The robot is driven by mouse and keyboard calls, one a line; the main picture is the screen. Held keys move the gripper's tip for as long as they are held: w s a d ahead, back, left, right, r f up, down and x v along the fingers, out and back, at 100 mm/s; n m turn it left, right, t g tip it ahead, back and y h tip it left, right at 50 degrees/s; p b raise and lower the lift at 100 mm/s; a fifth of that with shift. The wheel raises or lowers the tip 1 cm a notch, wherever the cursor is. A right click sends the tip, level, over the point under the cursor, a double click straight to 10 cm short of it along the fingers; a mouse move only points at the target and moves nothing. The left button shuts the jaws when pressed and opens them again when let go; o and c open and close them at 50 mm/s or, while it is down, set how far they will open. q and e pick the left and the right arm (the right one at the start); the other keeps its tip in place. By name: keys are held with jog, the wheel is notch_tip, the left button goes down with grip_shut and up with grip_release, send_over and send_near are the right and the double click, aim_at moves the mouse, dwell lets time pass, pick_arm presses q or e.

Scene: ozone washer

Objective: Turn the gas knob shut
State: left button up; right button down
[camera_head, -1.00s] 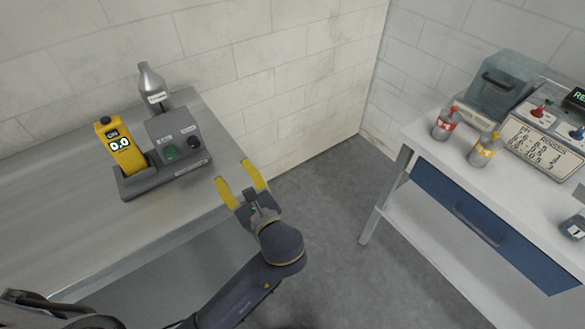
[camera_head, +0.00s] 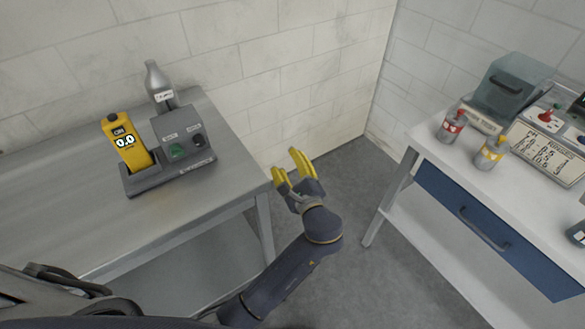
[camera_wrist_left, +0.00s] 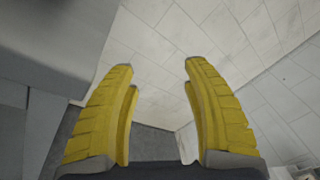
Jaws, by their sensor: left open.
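My left gripper (camera_head: 287,160) is open and empty, over the floor gap just right of the steel table's corner. Its two yellow fingers stand apart in the left wrist view (camera_wrist_left: 158,66), with nothing between them. The grey box on the left table has a dark round knob (camera_head: 198,141) and a green switch (camera_head: 177,151). I cannot tell which knob is the gas knob. The gripper touches none of them. My right gripper is not in view.
Floor between is clear.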

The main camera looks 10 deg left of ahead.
pick_arm(q)
jog(key=shift+w+d+f+h, duration=0.2)
jog(key=shift+f+h, duration=0.05)
jog(key=shift+f, duration=0.5)
jog(key=shift+w+d+f+h, duration=0.2)
jog(key=shift+f+h, duration=0.05)
jog(key=shift+f, duration=0.5)
